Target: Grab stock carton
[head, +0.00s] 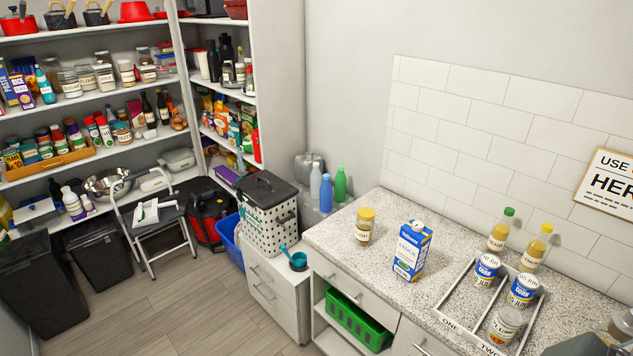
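The stock carton (412,252) is blue and white with a white cap and stands upright on the speckled counter (375,285), left of the divided tray. Its front with the word STOCK is in plain view and nothing touches it. Neither my left nor my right gripper can be made out in the head view.
A yellow-lidded jar (364,227) stands left of the carton. A white divided tray (462,319) to the right holds several cans. Two bottles (499,232) stand behind it. A grey shape (580,346) at the bottom right is cut off. The counter in front of the carton is clear.

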